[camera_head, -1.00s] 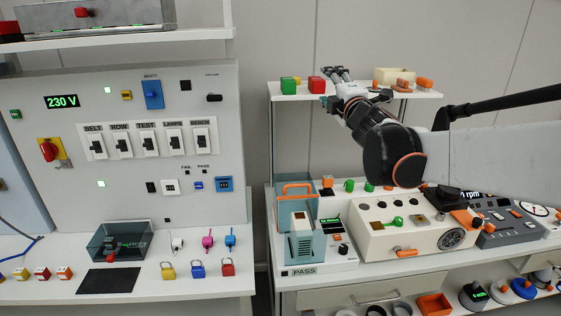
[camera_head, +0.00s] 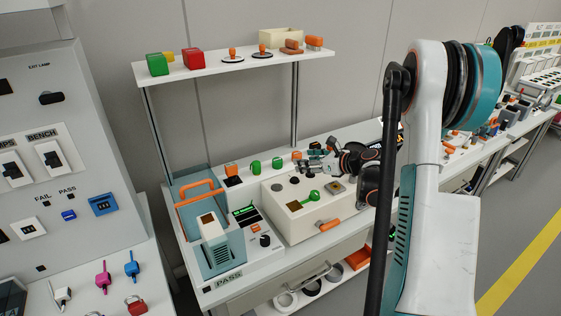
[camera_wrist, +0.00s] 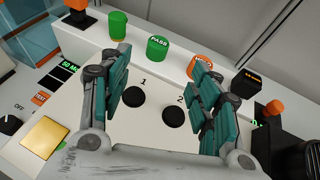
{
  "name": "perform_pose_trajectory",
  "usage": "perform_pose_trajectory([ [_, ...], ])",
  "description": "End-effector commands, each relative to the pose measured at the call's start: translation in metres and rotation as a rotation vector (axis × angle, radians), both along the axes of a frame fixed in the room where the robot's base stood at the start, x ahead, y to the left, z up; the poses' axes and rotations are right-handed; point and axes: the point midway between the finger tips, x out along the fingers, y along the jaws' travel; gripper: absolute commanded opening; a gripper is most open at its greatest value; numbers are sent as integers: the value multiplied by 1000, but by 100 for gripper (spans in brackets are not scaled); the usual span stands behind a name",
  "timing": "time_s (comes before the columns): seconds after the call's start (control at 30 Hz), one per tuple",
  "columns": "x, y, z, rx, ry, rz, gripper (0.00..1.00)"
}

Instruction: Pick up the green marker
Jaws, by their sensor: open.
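Two green cylinders stand on the bench behind the cream box. One is plain and taller (camera_wrist: 117,26), the other has PASS on its top (camera_wrist: 157,47). They also show in the head view, one at the left (camera_head: 255,166) and one at the right (camera_head: 277,163). I cannot tell which is the green marker. My gripper (camera_wrist: 161,64) is open and empty, above the cream box (camera_wrist: 125,125), with the PASS cylinder beyond its fingertips, between them in the picture. In the head view my gripper (camera_head: 314,160) is right of both green cylinders.
An orange-topped piece (camera_wrist: 199,66) stands right of the PASS cylinder, near the right finger. A black block (camera_wrist: 247,84) is farther right. Dark round spots labelled 1 and 2 are on the cream box. The shelf (camera_head: 215,70) stands above the bench's back; a blue-grey case (camera_head: 187,190) is at left.

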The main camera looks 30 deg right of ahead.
Motion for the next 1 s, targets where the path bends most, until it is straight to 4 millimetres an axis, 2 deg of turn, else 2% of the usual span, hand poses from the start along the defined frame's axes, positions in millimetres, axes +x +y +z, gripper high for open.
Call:
perform_pose_trajectory([
  [0.13, 13, 5, -11, -8, 4, 7, 57],
  [0.43, 60, 22, -31, -6, 3, 4, 57],
  [0.77, 78, 29, -39, -4, 2, 2, 57],
  [1.0, 105, 40, -55, -5, 1, 4, 57],
])
